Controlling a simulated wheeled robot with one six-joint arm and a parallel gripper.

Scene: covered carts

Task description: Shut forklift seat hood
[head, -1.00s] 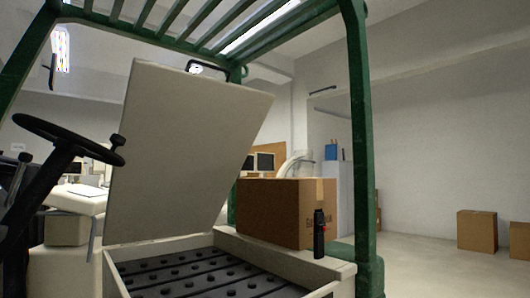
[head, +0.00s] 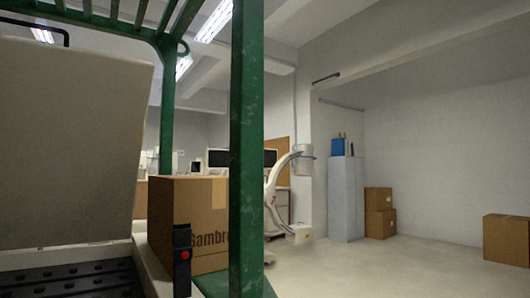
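The forklift seat hood (head: 75,150) is a pale, flat lid at the left of the head view. It stands raised and tilted above the open compartment (head: 75,280), where black battery cells with round caps show. A dark handle (head: 35,32) sits on its top edge. The hood's left part is cut off by the picture edge. My gripper is not in view.
A green forklift post (head: 246,150) stands close in front, under the green overhead guard (head: 100,20). A cardboard box (head: 190,215) sits behind the compartment beside a black device with a red button (head: 182,258). Open floor (head: 400,270) lies to the right, with boxes (head: 380,212) near the wall.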

